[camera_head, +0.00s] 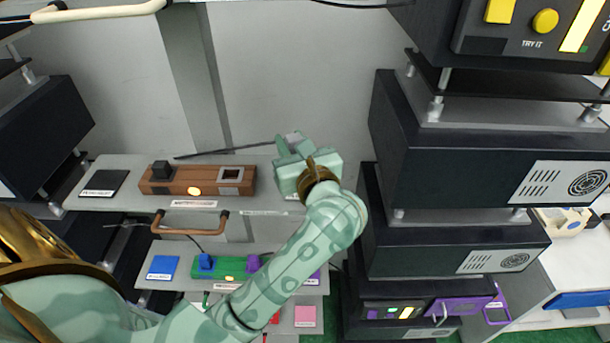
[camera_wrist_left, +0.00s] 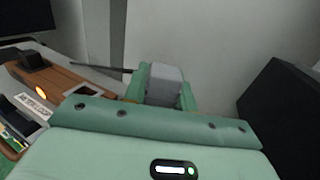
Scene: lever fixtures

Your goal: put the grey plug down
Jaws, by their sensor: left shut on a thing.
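My left gripper (camera_head: 292,147) is shut on the grey plug (camera_head: 293,138). In the left wrist view the grey plug (camera_wrist_left: 164,84) is a grey block standing up between the two green fingers (camera_wrist_left: 162,92). The gripper is above the right part of the upper grey shelf (camera_head: 130,203); I cannot tell how high. A thin dark cord or rod (camera_head: 222,149) runs left from near the plug. My right gripper is not in view.
Left of the gripper, a brown block (camera_head: 207,191) bears a black plug (camera_head: 160,169) and a square opening (camera_head: 230,174). A black pad (camera_head: 104,183) lies farther left. A green block (camera_head: 229,265) is on the lower shelf. Dark cabinets (camera_head: 440,160) stand at right.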

